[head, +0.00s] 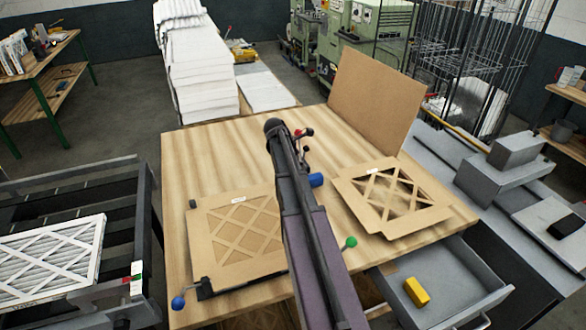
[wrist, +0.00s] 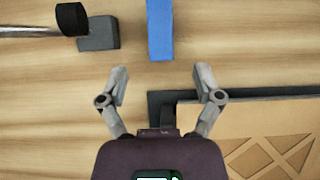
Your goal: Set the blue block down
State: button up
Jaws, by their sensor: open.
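The blue block (wrist: 160,28) lies on the wooden table top, just ahead of my gripper (wrist: 161,78) in the wrist view. Its far end is cut off by the top edge of the picture. My gripper is open, with nothing between its fingers, and the block's near end lies a little beyond the fingertips. In the head view the blue block (head: 316,180) shows partly beside my arm, between the two cardboard filter frames. My arm hides the gripper in the head view.
Cardboard filter frames lie at left (head: 238,236) and right (head: 392,196) on the table (head: 190,160). A black-knobbed clamp (wrist: 97,32) sits left of the block. An open drawer (head: 450,290) holds a yellow block (head: 416,291). A cardboard panel (head: 375,100) stands behind.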

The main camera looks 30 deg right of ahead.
jog(key=shift+a, duration=0.1)
jog(key=s+a+m+y, duration=0.1)
jog(key=s+a+m, duration=0.1)
jog(key=a, duration=0.5)
jog(key=s+a+f+m+y, duration=0.1)
jog(key=s+a+m, duration=0.1)
jog(key=a, duration=0.5)
jog(key=s+a+m+t, duration=0.1)
jog(key=s+a+m, duration=0.2)
jog(key=a, duration=0.4)
jog(key=shift+a+f+m+y, duration=0.1)
jog(key=shift+f+m+y, duration=0.2)
jog(key=shift+f+y, duration=0.1)
jog(key=s+a+m+y, duration=0.1)
jog(key=s+a+m, duration=0.1)
jog(key=a, duration=0.3)
jog(key=s+a+m+y, duration=0.1)
jog(key=s+a+m, duration=0.2)
jog(key=s+a, duration=0.2)
jog(key=s+a+m+y, duration=0.1)
jog(key=s+a+m, duration=0.1)
jog(key=s+a, duration=0.2)
jog(key=shift+a+f+m, duration=0.2)
jog(key=shift+a, duration=0.5)
jog(key=shift+a+f+m, duration=0.15)
jog(key=shift+a+m, duration=0.05)
jog(key=shift+a, duration=0.5)
jog(key=shift+s+f, duration=0.1)
